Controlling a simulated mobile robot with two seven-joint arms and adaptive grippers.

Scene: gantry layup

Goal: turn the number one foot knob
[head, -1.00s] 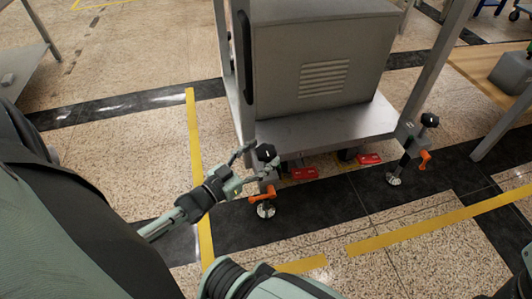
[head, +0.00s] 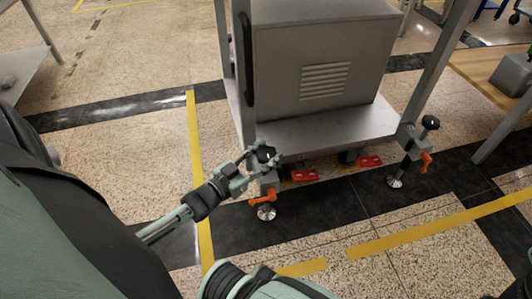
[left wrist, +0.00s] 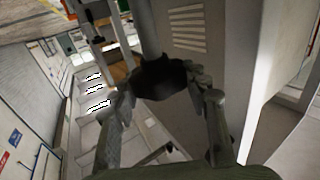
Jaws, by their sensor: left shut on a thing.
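A black foot knob (head: 265,154) tops the levelling foot at the near left corner of the grey gantry cart. Under it are an orange lever (head: 262,196) and a round metal foot pad (head: 266,212) on the floor. My left gripper (head: 259,160) is shut on this knob, with a finger on either side. In the left wrist view the dark lobed knob (left wrist: 160,76) sits between the fingertips. A second foot with a black knob (head: 430,121) stands at the cart's right corner. My right gripper is not in view.
The cart's lower shelf (head: 320,132) carries a grey vented cabinet (head: 325,60). Red caster pedals (head: 305,175) sit below it. A wooden-topped table (head: 475,62) is at the right. Floor left of the cart is open, with yellow tape (head: 194,130).

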